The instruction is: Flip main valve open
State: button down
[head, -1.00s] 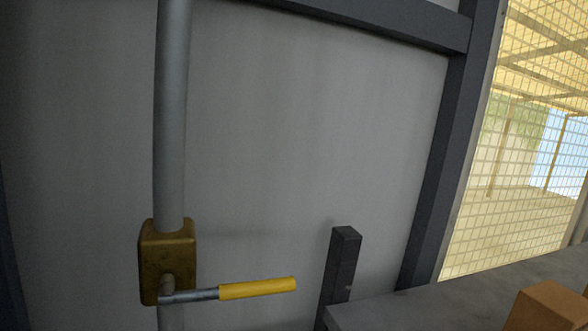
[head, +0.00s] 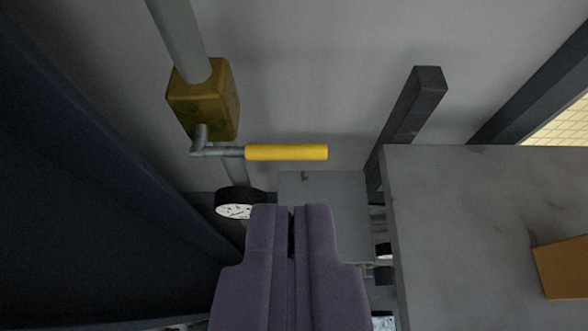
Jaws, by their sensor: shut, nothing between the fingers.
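The main valve is a brass-coloured block (head: 212,98) on a vertical grey pipe (head: 180,38). Its lever (head: 286,152) has a yellow grip and sticks out to the right, across the pipe. My gripper (head: 291,208) is purple and rises from the bottom of the view with its fingers shut and empty. Its tips show below the yellow grip in the picture. They look apart from the lever, but the depth between them is hard to judge.
A round white gauge (head: 238,205) sits below the valve, partly beside my gripper. A grey table (head: 470,210) with an orange-brown box (head: 562,266) stands at right. A dark post (head: 415,105) rises behind it. A dark panel (head: 80,200) fills the left.

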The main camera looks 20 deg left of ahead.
jog(key=p, duration=0.2)
send_over(290, 151)
jog(key=s+d, duration=0.1)
jog(key=s, duration=0.2)
notch_tip(290, 151, down, 5)
jog(key=f, duration=0.1)
jog(key=w+f, duration=0.1)
jog(key=shift+f+b, duration=0.35)
jog(key=shift+f, duration=0.8)
jog(key=shift+f, duration=0.1)
